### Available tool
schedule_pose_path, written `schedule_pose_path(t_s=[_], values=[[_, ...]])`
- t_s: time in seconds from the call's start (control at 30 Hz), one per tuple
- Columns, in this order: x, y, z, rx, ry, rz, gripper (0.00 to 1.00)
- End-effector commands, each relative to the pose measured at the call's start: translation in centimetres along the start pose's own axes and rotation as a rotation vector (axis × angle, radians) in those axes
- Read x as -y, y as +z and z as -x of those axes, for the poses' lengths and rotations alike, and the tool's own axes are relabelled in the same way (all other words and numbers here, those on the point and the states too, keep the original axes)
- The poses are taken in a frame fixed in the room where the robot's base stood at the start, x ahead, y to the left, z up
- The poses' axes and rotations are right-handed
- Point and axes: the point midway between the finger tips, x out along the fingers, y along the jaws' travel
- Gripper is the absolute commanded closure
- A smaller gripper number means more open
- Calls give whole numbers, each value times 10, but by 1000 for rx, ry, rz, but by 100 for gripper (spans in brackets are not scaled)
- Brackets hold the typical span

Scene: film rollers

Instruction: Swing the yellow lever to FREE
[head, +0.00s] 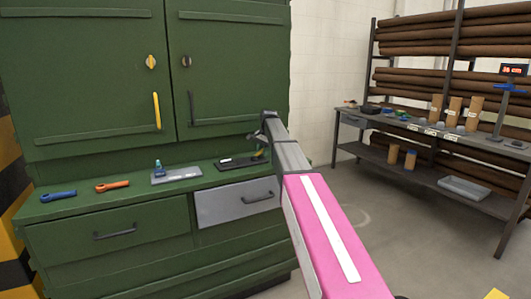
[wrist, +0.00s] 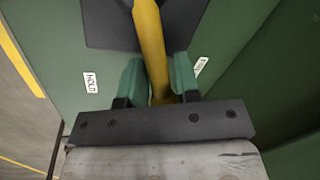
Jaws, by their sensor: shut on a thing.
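The yellow lever (wrist: 150,40) runs down the middle of the wrist view, from a dark plate (wrist: 103,25) at the top. My gripper (wrist: 158,76) is shut on the lever, with one green finger on each side of it. In the head view my gripper (head: 265,133) is over the right end of the green counter, at the black plate (head: 232,163). A little yellow of the lever shows there. A white HOLD label (wrist: 91,82) lies left of the lever. A second white label (wrist: 201,67) is at the right, too slanted to read surely.
A green cabinet (head: 80,80) with yellow and dark handles rises behind the counter. A blue tool (head: 58,196), an orange tool (head: 112,186) and a grey plate (head: 177,175) lie left along the counter. A shelf of brown rolls (head: 430,65) and a workbench (head: 425,130) stand right.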

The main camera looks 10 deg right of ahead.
Motion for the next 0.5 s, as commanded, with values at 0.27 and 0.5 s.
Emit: schedule_pose_path(t_s=[0.27, 0.5], values=[[16, -1, -3, 38, 0, 212, 100], [23, 1, -4, 59, -1, 329, 100]])
